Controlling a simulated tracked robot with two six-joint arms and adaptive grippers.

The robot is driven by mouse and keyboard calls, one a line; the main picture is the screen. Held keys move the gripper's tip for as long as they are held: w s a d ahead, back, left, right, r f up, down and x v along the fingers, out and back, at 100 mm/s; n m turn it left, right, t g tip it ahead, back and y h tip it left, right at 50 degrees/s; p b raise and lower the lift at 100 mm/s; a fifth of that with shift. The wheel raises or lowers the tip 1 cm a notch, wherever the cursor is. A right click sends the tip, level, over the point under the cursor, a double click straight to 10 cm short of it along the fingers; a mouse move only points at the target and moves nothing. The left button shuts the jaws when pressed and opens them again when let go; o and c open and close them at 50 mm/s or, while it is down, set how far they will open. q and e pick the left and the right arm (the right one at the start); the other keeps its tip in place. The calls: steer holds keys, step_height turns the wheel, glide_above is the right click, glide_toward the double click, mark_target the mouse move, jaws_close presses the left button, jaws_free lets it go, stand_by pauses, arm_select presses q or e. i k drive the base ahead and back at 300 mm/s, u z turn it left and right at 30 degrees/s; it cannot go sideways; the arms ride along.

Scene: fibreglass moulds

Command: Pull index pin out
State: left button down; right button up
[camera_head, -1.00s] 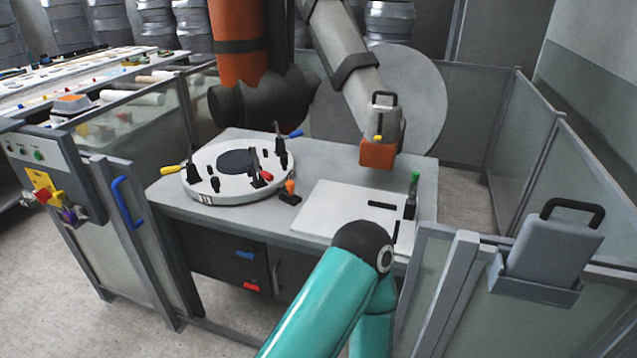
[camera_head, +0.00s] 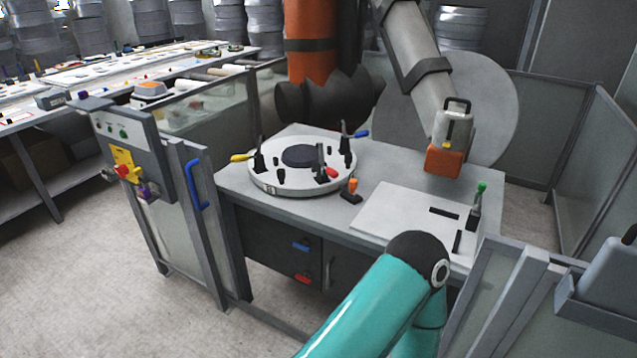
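A round white plate (camera_head: 270,178) with a dark centre disc (camera_head: 303,155) and several black clamps lies on the grey table. A small pin with an orange handle (camera_head: 354,185) stands upright in a black block (camera_head: 351,198) at the plate's right front edge; it looks like the index pin. A green-topped upright piece (camera_head: 481,188) stands on the white board farther right. A teal arm link with a black joint, apparently my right arm, reaches in from the bottom and ends before the table's front. Neither gripper shows.
The grey table (camera_head: 240,188) has drawers below. A white board (camera_head: 385,208) lies at its right. A grey arm with an orange block (camera_head: 444,160) hangs over the back. Fence panels flank the table. A control box (camera_head: 125,150) and blue handle (camera_head: 195,185) are at left; floor is clear there.

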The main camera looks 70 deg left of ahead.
mark_target(352, 185)
steer(key=k, duration=1.65)
steer(key=u, duration=0.75)
steer(key=i, duration=1.6)
steer(key=u, duration=0.05)
